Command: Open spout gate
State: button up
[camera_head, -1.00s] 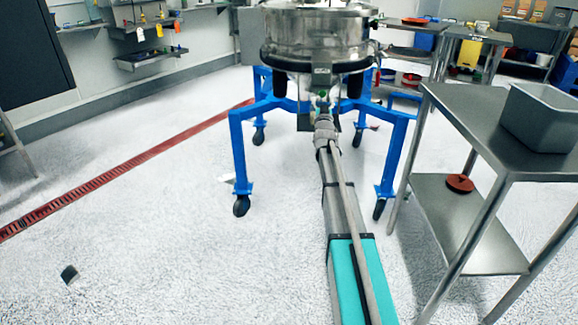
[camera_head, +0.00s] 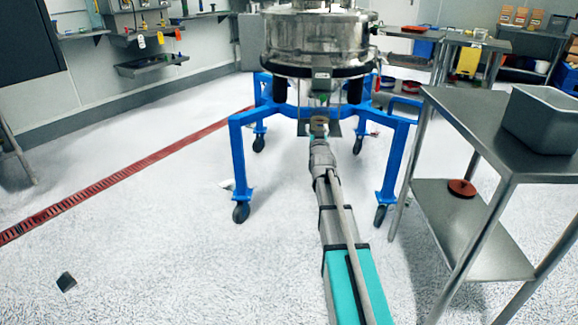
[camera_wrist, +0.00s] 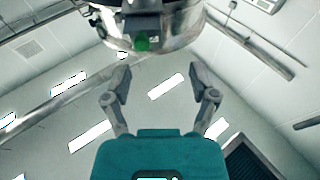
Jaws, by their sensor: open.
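The round steel sifter (camera_head: 318,38) stands on a blue wheeled frame (camera_head: 238,160), with its front facing me. A dark block on its front (camera_head: 322,76) hangs under the rim. In the wrist view the sifter's steel side (camera_wrist: 175,32) shows overhead, with a green round knob (camera_wrist: 143,43) below a dark block. This may be part of the spout gate; I cannot tell. My gripper (camera_wrist: 160,88) is open and empty, its two fingers spread below and apart from the knob. In the head view my gripper (camera_head: 319,125) is small, below the sifter's front, and partly hides what is behind it.
A steel table (camera_head: 480,125) with a grey bin (camera_head: 545,118) stands close on the right. A red-brown disc (camera_head: 461,188) lies on its lower shelf. A red floor drain (camera_head: 110,180) runs on the left. The white floor on the left is mostly clear.

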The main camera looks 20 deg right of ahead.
jog(key=s+a+f+n+g+y+p, duration=0.1)
jog(key=s+a+f+g+y+p, duration=0.1)
jog(key=s+a+f+g, duration=0.2)
jog(key=s+a+f+n+g+y+p, duration=0.1)
jog(key=s+a+f+g+y+p, duration=0.1)
jog(key=a, duration=0.7)
jog(key=shift+s+a+f+g+y+p, duration=0.15)
jog(key=shift+s+f+g+y+p, duration=0.25)
jog(key=shift+s+f+g+p, duration=0.65)
jog(key=shift+s+f, duration=0.25)
jog(key=shift+s, duration=0.05)
jog(key=s+a+f+g, duration=0.2)
jog(key=s+a+g, duration=0.1)
jog(key=s, duration=0.6)
jog(key=s+a+f+n+g, duration=0.1)
jog(key=s+a+f+g, duration=0.2)
jog(key=s, duration=0.6)
jog(key=s+a+f+g+y, duration=0.1)
jog(key=s+a+f+g, duration=0.2)
jog(key=s, duration=0.6)
jog(key=shift+s+a+g, duration=0.25)
jog(key=shift+a+g, duration=0.65)
jog(key=shift+g, duration=0.35)
jog(key=shift+f, duration=0.1)
jog(key=shift+c, duration=0.2)
